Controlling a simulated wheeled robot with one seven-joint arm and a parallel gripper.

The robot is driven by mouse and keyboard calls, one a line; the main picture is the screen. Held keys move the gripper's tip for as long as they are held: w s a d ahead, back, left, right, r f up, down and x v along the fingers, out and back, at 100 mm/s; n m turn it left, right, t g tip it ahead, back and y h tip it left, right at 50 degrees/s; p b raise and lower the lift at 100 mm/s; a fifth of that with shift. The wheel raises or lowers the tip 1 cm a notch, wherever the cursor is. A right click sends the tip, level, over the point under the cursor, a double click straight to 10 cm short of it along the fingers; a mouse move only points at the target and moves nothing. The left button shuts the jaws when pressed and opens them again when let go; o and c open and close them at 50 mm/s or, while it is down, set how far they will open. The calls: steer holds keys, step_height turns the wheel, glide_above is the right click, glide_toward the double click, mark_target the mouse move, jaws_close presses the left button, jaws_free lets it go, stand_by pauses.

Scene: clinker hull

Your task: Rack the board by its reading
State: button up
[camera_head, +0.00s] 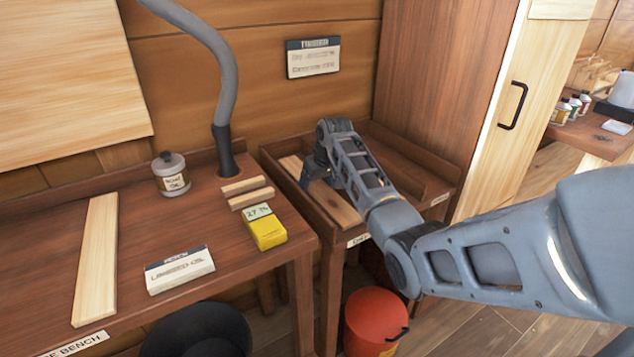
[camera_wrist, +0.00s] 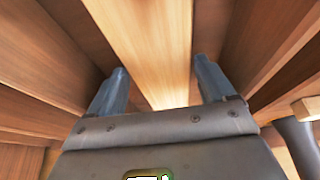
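A pale board (camera_wrist: 165,50) runs between my gripper's fingers in the wrist view. My gripper (camera_wrist: 160,88) is open, with one finger on either side of the board; I cannot tell whether either finger touches it. In the head view my gripper (camera_head: 312,172) is low in the two-part wooden rack (camera_head: 448,172), over its left part. A board (camera_head: 335,204) shows there beside the gripper, its middle partly hidden. A yellow meter (camera_head: 266,231) lies on the bench, its small display seeming to read 27 %. A wall sign (camera_head: 313,58) has two lines too blurred to read surely.
A red bucket (camera_head: 373,320) stands on the floor below the rack. A tall cabinet (camera_head: 430,80) rises behind it.

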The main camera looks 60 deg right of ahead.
steer(key=shift+o, duration=1.4)
steer(key=shift+v, duration=3.9)
